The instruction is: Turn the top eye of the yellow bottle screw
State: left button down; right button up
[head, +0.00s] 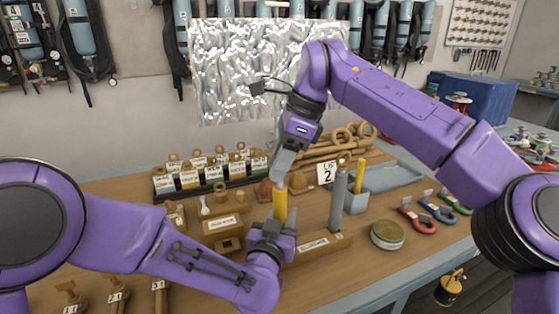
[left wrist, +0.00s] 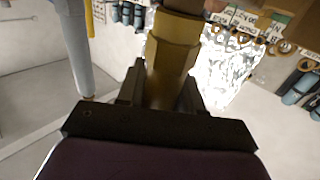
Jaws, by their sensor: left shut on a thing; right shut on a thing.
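The yellow bottle screw (head: 280,204) stands upright above the workbench between my two grippers. My left gripper (head: 273,236) is shut on its lower part. In the left wrist view the yellow body (left wrist: 171,58) shows its flat-sided faces between the jaws of my left gripper (left wrist: 160,92). My right gripper (head: 281,178) comes down from above and is shut on the top end of the bottle screw. The top eye is hidden by the jaws. The foot of the bottle screw is hidden behind my left gripper.
A grey bottle screw (head: 338,203) stands in a wooden block (head: 318,245) just right. Labelled blocks (head: 222,224) crowd the left. The bench's front right is clear.

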jog(key=n, duration=0.1)
jog(key=n+g, duration=0.1)
jog(key=n, duration=0.2)
jog(key=shift+f+g+h, duration=0.3)
jog(key=shift+g, duration=0.1)
jog(key=shift+w+f+n, duration=0.1)
jog(key=shift+w+n, duration=0.05)
jog(key=shift+n, duration=0.65)
jog(key=shift+n+g, duration=0.3)
jog(key=shift+r, duration=0.25)
jog(key=o, duration=1.1)
jog(key=shift+c, duration=0.2)
